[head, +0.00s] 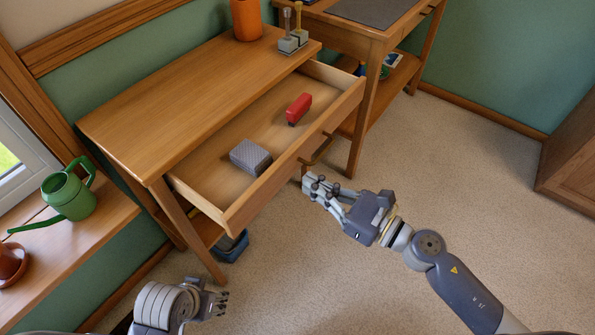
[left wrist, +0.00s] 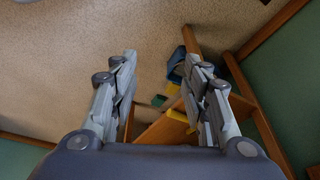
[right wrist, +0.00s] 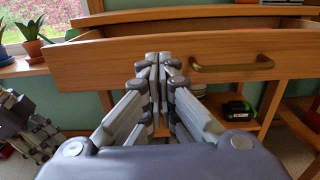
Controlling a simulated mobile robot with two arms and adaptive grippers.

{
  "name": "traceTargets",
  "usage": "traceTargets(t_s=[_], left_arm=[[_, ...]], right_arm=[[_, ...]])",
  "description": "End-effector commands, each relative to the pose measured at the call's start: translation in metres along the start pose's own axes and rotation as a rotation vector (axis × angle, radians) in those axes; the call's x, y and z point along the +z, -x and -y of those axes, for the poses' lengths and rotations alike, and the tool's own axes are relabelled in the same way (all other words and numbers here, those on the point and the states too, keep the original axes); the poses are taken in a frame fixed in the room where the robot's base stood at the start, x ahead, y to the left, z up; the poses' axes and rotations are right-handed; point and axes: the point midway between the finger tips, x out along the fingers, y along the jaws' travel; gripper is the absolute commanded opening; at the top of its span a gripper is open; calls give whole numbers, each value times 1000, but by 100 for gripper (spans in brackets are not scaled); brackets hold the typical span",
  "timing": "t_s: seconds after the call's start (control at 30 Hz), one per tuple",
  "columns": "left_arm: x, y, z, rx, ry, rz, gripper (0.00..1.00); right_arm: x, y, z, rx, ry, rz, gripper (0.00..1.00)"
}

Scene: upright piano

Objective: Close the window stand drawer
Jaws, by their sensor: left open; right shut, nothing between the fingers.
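The wooden drawer (head: 240,205) of the window stand (head: 175,85) is pulled far out. A grey box (head: 250,157) and a red object (head: 299,108) lie inside it. Its front carries a brass handle (head: 318,149), which also shows in the right wrist view (right wrist: 232,67). My right gripper (head: 310,185) is shut and empty, in front of the drawer front near the handle; in the right wrist view its fingertips point at the front, left of the handle. I cannot tell whether they touch. My left gripper (head: 222,304) is open and empty, low near the stand's front leg.
A green watering can (head: 70,195) stands on the window sill at left. An orange pot (head: 246,20) is on the stand top. A second table (head: 378,45) adjoins the stand at right. A blue bin (head: 230,246) sits below. Carpet is clear at right.

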Motion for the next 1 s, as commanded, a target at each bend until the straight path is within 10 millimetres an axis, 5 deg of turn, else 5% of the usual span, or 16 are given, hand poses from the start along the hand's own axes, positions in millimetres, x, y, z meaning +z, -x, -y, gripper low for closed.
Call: traceTargets(t_s=[0.3,1.0], left_arm=[[6,-32,-2,4,-2,17,43],[6,-39,-2,4,-3,15,43]], right_arm=[[2,-38,0,0,0,2,0],[2,-55,0,0,0,2,0]])
